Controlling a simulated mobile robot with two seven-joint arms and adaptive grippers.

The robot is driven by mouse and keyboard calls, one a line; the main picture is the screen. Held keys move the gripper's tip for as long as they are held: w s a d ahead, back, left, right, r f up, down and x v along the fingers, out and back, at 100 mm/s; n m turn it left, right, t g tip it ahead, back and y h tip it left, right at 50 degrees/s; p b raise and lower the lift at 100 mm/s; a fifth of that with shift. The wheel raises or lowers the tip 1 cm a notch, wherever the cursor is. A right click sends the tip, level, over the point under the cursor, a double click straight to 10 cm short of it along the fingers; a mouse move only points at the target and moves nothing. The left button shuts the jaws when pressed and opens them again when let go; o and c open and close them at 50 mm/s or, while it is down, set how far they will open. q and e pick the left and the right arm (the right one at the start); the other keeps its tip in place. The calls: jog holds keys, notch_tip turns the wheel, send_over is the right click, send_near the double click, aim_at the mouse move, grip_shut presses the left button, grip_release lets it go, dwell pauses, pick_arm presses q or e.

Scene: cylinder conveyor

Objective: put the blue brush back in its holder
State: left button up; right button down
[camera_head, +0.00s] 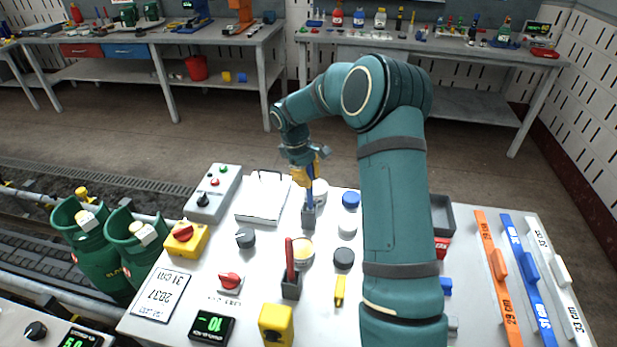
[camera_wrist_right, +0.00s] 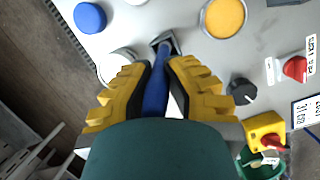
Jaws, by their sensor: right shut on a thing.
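My right gripper (camera_head: 310,173) is shut on the blue brush (camera_head: 309,194), with its yellow fingers around the upper part. The brush is roughly upright, and its lower end meets the small dark grey holder (camera_head: 308,216). In the right wrist view the blue brush (camera_wrist_right: 155,92) runs between the yellow fingers of my right gripper (camera_wrist_right: 155,88) to the square holder (camera_wrist_right: 164,43). Its far end lines up with the holder opening; how deep it sits I cannot tell. My left gripper is not in view.
A red brush (camera_head: 289,258) stands in a similar holder (camera_head: 291,288) nearer the front. Round lids, a blue cap (camera_head: 351,199), knobs and a grey control box (camera_head: 213,193) crowd the white table around the holder. Rulers (camera_head: 497,270) lie at the right.

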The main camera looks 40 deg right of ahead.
jog(key=shift+a+b+x, duration=0.25)
jog(key=shift+b+x, duration=0.25)
jog(key=shift+x, duration=0.65)
jog(key=c, duration=0.9)
grip_release()
jog(key=shift+w, duration=0.1)
jog(key=shift+c, duration=0.2)
